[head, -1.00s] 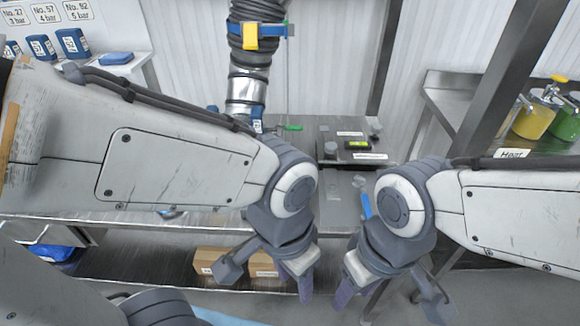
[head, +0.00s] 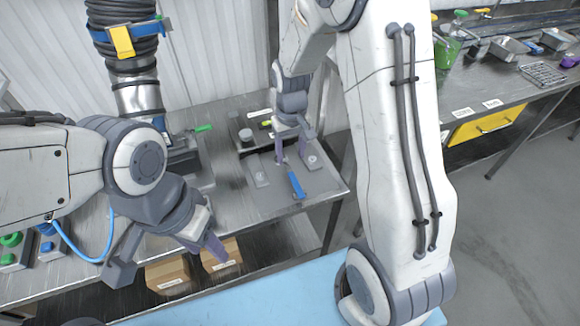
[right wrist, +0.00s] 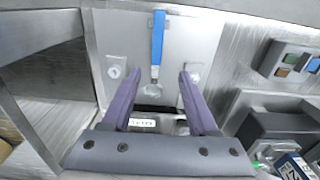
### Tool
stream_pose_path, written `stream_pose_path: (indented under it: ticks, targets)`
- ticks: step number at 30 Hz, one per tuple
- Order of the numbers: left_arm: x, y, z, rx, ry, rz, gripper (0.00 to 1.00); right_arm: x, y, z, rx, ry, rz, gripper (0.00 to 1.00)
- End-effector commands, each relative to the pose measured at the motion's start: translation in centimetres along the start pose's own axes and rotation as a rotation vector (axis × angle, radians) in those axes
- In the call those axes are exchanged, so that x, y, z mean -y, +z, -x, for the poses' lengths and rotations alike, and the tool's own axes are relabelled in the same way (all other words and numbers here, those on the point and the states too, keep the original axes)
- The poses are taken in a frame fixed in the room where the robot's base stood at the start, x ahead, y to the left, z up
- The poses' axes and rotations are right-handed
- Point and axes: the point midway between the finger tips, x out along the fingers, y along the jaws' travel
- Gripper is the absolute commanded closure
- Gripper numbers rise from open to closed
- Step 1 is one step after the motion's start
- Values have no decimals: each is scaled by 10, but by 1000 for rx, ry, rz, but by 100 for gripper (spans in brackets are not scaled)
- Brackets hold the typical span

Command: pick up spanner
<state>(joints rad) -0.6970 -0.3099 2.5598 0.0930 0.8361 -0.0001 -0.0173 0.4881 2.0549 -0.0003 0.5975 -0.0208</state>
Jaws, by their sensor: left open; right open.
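The spanner (head: 296,185) has a blue handle and lies on a grey plate (head: 270,200) near the front right corner of the steel table. My right gripper (head: 295,160) is open just behind and above the spanner, its fingers pointing down. In the right wrist view the spanner (right wrist: 157,45) runs up and down the picture, its grey end lying between the two open purple fingers. I cannot tell whether the fingers touch the plate. My left gripper (head: 168,262) is open and empty in front of the table at lower left.
A grey block (head: 258,172) stands on the plate left of the spanner. Cardboard boxes (head: 168,275) sit on the lower shelf. A large hose (head: 135,70) hangs at the back left. A second bench (head: 490,110) with trays is at right, with open floor before it.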

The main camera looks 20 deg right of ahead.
Motion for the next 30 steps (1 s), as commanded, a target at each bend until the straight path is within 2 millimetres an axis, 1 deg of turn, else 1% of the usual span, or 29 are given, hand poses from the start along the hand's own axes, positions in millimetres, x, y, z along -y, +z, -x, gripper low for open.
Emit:
stream_pose_path:
  ticks: [3,6,11,14,19,22,25,30]
  targets:
    - [0,0,3,0,0,0,50,-2,1,-21,8,0,-3,40]
    - [0,0,5,0,0,0,50,-2,1,-35,5,0,-4,40]
    - [0,0,7,0,0,0,50,-3,1,-47,3,0,-4,40]
    - [-1,0,11,0,0,1,50,-5,1,-54,4,0,-5,40]
    - [-2,-1,22,0,0,1,50,-9,0,-76,7,0,-5,40]
    - [-2,-1,23,0,0,1,50,-9,0,-90,5,0,-4,40]
    - [-2,-1,24,0,0,1,50,-9,-1,-97,3,0,-4,40]
    - [-2,-1,24,0,0,1,50,-8,-1,-99,1,0,-4,40]
